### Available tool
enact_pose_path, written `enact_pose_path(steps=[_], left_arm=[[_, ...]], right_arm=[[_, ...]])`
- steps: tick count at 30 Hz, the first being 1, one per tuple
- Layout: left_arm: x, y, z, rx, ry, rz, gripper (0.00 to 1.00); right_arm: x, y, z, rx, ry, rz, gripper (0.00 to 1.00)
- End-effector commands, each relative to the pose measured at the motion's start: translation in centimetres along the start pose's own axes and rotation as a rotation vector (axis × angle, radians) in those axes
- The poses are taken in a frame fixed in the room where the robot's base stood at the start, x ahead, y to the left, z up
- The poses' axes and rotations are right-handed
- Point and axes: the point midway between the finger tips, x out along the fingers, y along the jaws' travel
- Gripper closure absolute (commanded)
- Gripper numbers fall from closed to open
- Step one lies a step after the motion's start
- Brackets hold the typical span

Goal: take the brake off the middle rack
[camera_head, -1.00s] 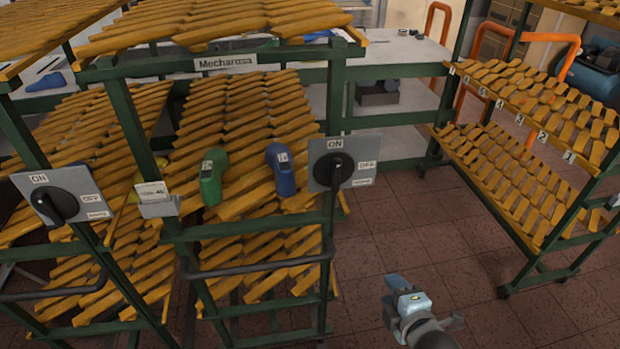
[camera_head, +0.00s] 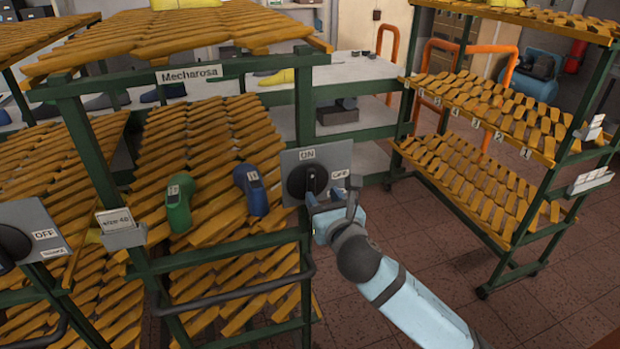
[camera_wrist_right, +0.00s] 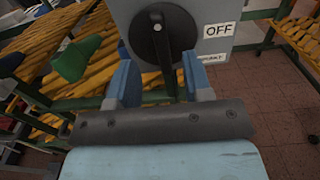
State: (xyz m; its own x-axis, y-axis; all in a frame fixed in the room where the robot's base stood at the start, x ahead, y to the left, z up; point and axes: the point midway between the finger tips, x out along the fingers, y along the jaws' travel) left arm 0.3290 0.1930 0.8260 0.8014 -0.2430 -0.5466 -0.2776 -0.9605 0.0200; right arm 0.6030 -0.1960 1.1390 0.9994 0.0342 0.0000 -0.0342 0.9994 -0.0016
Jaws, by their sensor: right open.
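The middle rack (camera_head: 172,243) is a green frame with orange slatted shelves and a "Mecharosa" sign. On its right post is a grey brake plate (camera_head: 322,158) marked ON at the top and OFF at the right. Its round black knob (camera_head: 298,182) also shows in the right wrist view (camera_wrist_right: 150,42), with its raised bar running roughly up and down. My right gripper (camera_head: 322,192) is open in front of the knob. In the right wrist view its blue fingers (camera_wrist_right: 160,72) stand either side of the bar's lower end; contact cannot be told. My left gripper is not in view.
A green last (camera_head: 178,208) and a blue last (camera_head: 254,190) lie on the middle rack's shelf. A left rack has its own brake plate (camera_head: 38,222). Another rack (camera_head: 480,150) stands at the right. Tiled floor (camera_head: 440,250) between the racks is free.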

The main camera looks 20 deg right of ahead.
Motion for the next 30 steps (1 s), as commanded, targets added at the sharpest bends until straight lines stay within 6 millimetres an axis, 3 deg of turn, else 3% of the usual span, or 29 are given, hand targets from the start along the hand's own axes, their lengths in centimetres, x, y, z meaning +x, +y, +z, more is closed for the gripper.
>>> enact_pose_path(steps=[6, 12, 24, 26, 30], left_arm=[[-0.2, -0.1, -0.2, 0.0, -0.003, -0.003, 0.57], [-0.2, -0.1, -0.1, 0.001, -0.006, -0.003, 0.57], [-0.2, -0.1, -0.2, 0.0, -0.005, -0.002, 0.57], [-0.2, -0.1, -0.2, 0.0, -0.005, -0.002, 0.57], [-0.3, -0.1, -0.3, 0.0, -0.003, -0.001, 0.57]], right_arm=[[4.6, 0.0, 0.1, 0.002, 0.0, -0.001, 0.54], [7.1, 0.0, 0.0, 0.002, 0.001, -0.001, 0.54], [7.8, 0.0, 0.0, 0.001, 0.0, 0.0, 0.54], [7.8, 0.0, -0.1, 0.001, 0.0, 0.0, 0.66], [7.8, 0.0, -0.1, 0.001, 0.0, 0.0, 0.98]])
